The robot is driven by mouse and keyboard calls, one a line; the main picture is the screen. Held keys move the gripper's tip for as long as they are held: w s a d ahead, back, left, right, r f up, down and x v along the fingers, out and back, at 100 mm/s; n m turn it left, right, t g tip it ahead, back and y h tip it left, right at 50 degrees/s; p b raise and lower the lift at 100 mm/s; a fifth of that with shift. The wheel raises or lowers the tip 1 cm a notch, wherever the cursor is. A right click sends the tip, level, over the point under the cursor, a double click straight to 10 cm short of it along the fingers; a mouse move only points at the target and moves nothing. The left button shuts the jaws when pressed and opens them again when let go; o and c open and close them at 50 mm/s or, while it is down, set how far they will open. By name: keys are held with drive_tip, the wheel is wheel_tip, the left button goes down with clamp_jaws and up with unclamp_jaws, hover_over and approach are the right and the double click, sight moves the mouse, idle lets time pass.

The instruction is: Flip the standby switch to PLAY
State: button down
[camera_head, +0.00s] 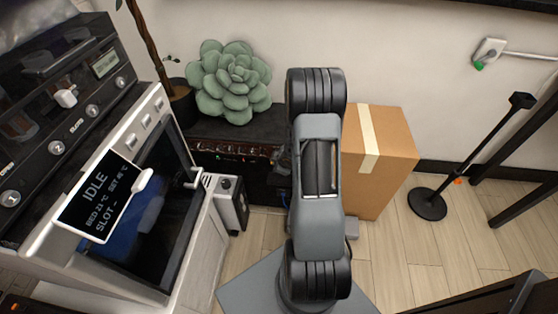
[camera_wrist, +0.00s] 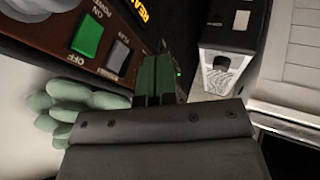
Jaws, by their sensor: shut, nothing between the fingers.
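The amplifier (camera_head: 228,153) is a dark box with a lit reddish-brown front panel, low against the wall in the head view; my arm covers its right end. In the wrist view its panel (camera_wrist: 62,62) fills the upper left. The grey standby switch (camera_wrist: 118,55), with PLAY lettering beside it, sits to the right of a green power switch (camera_wrist: 88,37). I cannot tell which way the grey switch is tipped. My gripper (camera_wrist: 156,72) is shut and empty, its fingertips just right of the grey switch; contact is unclear. The head view largely hides the gripper behind my arm.
A green succulent (camera_head: 230,82) sits on the amplifier. A cardboard box (camera_head: 385,155) stands to the right. A white-and-black unit (camera_head: 230,203) stands to the left, beside a machine with an IDLE screen (camera_head: 98,195). Floor at right is partly clear around a black stand (camera_head: 428,203).

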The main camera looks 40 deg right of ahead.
drive_tip(key=shift+w+d+f+p, duration=0.15)
drive_tip(key=shift+w+d+f, duration=0.1)
drive_tip(key=shift+w+d, duration=0.3)
drive_tip(key=shift+w+d+f+p, duration=0.2)
drive_tip(key=shift+w+d, duration=0.1)
drive_tip(key=shift+w, duration=0.4)
drive_tip(key=shift+w+d+f+p, duration=0.1)
drive_tip(key=shift+w+d+f, duration=0.15)
drive_tip(key=shift+w+d, duration=0.3)
